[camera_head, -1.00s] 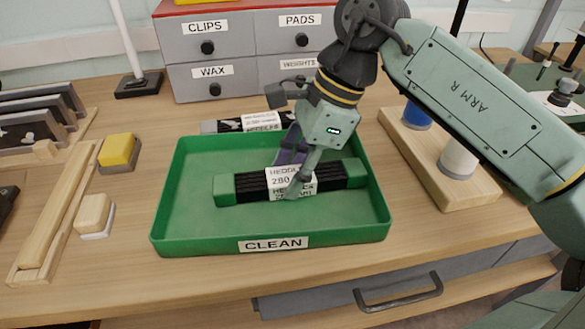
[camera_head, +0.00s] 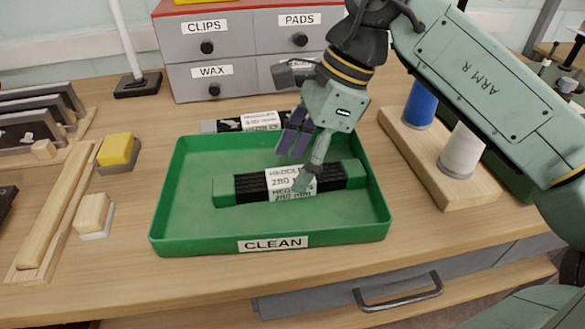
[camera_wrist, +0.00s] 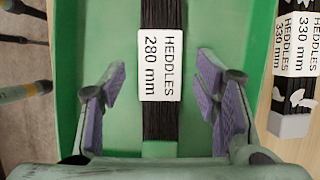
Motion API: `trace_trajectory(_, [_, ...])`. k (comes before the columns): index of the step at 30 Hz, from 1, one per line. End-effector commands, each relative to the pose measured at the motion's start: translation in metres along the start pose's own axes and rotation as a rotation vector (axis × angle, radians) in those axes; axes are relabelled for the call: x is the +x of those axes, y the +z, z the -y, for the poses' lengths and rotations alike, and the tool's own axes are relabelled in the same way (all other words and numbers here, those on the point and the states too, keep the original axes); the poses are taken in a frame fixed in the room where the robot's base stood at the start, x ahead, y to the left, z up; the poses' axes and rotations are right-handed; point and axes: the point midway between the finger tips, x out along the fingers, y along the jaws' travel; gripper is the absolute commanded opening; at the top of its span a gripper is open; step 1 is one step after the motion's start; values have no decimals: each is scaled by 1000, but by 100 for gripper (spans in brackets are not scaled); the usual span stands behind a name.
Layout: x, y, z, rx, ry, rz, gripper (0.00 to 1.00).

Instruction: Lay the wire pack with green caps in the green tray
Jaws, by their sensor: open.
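The wire pack with green caps (camera_head: 248,188) lies flat in the green tray (camera_head: 170,240), which is marked CLEAN. Its black wires carry a white label reading HEDDLES 280 mm. The pack also shows in the wrist view (camera_wrist: 160,120), running lengthwise between the fingers. My gripper (camera_head: 300,162) is open above the pack. In the wrist view, my gripper's (camera_wrist: 160,105) purple finger pads stand apart on either side of the pack, with gaps to it. One finger partly covers the label's right end in the head view.
Another pack labelled HEDDLES 330 mm (camera_wrist: 296,50) lies behind the tray, outside it. A drawer cabinet (camera_head: 245,50) stands at the back. Spools on a wooden block (camera_head: 440,165) stand right. A yellow block (camera_head: 118,150) sits left of the tray.

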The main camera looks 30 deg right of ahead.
Motion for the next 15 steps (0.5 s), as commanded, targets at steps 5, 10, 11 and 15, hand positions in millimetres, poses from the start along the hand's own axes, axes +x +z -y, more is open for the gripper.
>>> trace_trajectory(5, [-41,0,1,0,-3,2,56])
trace_trajectory(10, [-73,0,1,-1,-1,3,56])
trace_trajectory(11, [-77,0,0,-1,-1,2,56])
trace_trajectory(15, [-91,0,0,0,0,1,56])
